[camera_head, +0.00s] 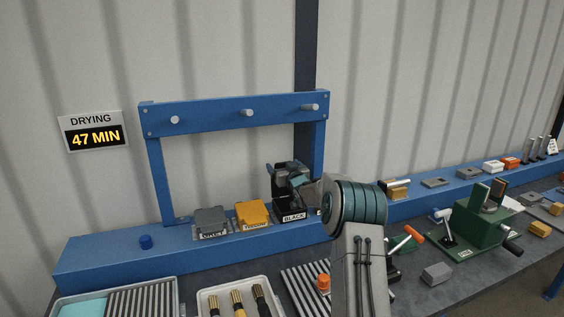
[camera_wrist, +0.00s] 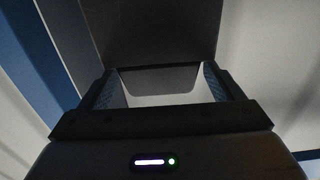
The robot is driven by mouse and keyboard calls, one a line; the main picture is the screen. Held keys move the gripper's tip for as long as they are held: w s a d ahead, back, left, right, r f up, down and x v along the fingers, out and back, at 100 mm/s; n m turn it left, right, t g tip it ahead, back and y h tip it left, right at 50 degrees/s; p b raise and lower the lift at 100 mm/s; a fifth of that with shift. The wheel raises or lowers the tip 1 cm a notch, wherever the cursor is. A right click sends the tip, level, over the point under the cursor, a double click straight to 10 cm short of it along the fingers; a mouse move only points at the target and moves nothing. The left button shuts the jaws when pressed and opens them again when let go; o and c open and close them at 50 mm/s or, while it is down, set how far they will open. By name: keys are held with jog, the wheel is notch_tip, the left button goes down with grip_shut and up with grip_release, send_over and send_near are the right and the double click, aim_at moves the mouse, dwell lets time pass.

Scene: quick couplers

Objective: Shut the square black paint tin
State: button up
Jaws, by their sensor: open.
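The square black paint tin (camera_head: 291,211), labelled BLACK, stands on the blue shelf under the right part of the blue frame. A dark upright shape above it looks like its raised lid, but my gripper and wrist partly cover it. My gripper (camera_head: 283,176) is at that raised part, above the tin's body. In the wrist view, my gripper (camera_wrist: 160,85) is open, its two fingers apart with nothing clamped. A broad dark panel (camera_wrist: 150,30), likely the lid, fills the view just beyond the fingertips. Whether the fingers touch it, I cannot tell.
A yellow tin (camera_head: 252,214) and a grey tin (camera_head: 210,221) stand left of the black tin, both apparently shut. The blue frame (camera_head: 235,112) with pegs rises around them. A tray of brushes (camera_head: 238,302) and a green fixture (camera_head: 478,222) are on the bench.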

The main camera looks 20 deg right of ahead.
jog(key=shift+w+p, duration=0.3)
jog(key=shift+w, duration=0.85)
jog(key=c, duration=1.4)
